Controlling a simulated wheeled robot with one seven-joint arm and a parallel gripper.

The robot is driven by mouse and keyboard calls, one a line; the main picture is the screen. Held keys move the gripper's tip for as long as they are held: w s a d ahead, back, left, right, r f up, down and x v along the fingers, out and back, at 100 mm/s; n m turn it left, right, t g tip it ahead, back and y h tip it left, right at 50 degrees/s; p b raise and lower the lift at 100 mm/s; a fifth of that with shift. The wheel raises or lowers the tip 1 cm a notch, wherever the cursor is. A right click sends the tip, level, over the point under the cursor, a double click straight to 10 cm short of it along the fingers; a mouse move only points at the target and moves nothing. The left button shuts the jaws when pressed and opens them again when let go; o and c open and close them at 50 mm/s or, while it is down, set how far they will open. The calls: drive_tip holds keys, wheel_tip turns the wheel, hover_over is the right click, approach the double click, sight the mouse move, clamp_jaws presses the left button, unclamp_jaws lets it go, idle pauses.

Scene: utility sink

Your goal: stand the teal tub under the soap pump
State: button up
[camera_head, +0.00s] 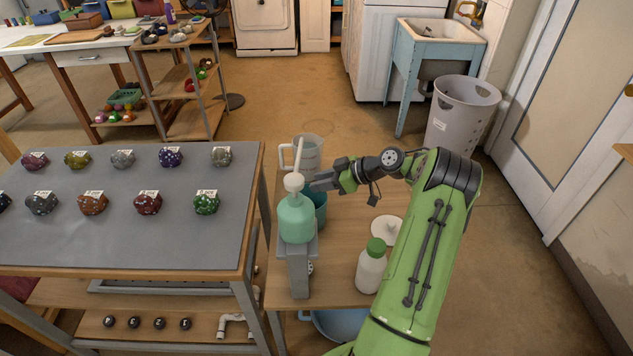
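The soap pump (296,217) is a mint-green bottle with a white top, and it sits on a grey stand (298,272) at the near left of the small wooden table. The teal tub (319,204) is just behind and to the right of the pump, partly hidden by it. My gripper (322,182) comes in from the right, with its fingers at the tub's upper rim beside the pump's white top. I cannot tell whether the fingers are closed on the rim. The tub's base is hidden.
A clear jug (307,152) stands behind the tub. A white bottle with a green cap (371,268) and a white round lid (387,230) are on the table's right. A grey workbench (120,235) with rows of patterned lumps adjoins at left.

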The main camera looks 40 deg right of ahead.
drive_tip(key=p+v, duration=0.1)
drive_tip(key=v, duration=0.9)
drive_tip(key=shift+p, duration=0.3)
drive_tip(key=shift+s, duration=0.15)
